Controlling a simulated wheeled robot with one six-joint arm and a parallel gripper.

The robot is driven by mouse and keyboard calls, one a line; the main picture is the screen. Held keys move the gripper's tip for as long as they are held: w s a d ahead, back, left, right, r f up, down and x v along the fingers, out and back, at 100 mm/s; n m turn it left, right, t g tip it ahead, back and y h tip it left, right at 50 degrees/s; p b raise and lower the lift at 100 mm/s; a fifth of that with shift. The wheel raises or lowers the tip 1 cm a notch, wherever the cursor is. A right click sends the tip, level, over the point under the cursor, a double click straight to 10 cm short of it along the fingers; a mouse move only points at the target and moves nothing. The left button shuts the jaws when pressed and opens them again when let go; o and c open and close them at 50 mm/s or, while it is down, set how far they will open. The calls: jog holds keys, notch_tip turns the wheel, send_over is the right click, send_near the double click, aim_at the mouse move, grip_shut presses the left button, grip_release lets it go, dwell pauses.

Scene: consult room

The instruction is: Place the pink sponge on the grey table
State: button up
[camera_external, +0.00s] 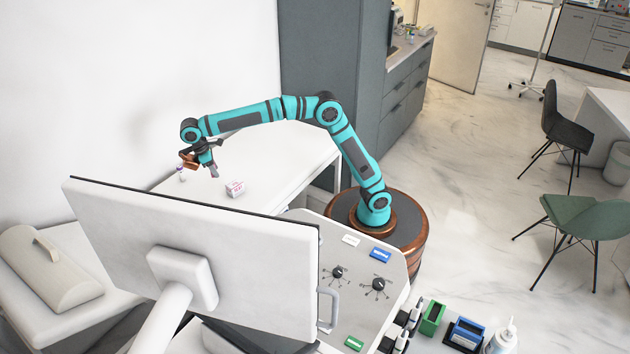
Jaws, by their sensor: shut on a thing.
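My gripper (202,167) hangs over the left part of a white table (290,150), with the arm reaching left from its base. It is shut on a small reddish-brown block (187,160), held above the tabletop. The block is partly hidden by the fingers and too small for me to tell whether it is the pink sponge. No other clearly pink sponge shows. A grey-topped surface (358,300) stands in front, partly hidden behind a large monitor (240,255).
A white box with pink print (235,188) and a small purple-marked vial (181,174) stand on the white table near the gripper. Chairs stand at the right.

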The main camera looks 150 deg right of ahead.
jog(key=r, duration=0.9)
jog(key=shift+w+a+r, duration=0.2)
jog(key=shift+w, duration=0.05)
jog(key=w+a+n+h, duration=0.1)
jog(key=w+a+n, duration=0.2)
jog(key=w+a, duration=0.7)
jog(key=w+a+n+h, duration=0.1)
jog(key=w+a+n, duration=0.35)
jog(key=a, duration=0.85)
jog(key=w+a+n+h, duration=0.1)
jog(key=w+a+n, duration=0.1)
jog(key=w+a, duration=0.8)
jog(key=w+a+n+h, duration=0.15)
jog(key=a+n, duration=0.45)
jog(key=a, duration=2.2)
jog(key=s+a+n+t, duration=0.1)
jog(key=s+a+n, duration=0.35)
jog(key=a, duration=1.05)
jog(key=s+a+n+t+h, duration=0.1)
jog(key=s+a+n, duration=0.35)
jog(key=a, duration=1.15)
jog(key=s+a+n+t, duration=0.15)
jog(key=s+a, duration=0.45)
jog(key=a, duration=0.9)
jog(key=shift+g, duration=0.45)
jog(key=shift+w+d+f, duration=0.1)
jog(key=shift+f, duration=9.85)
jog(key=shift+d+f, duration=0.1)
jog(key=shift+f, duration=9.85)
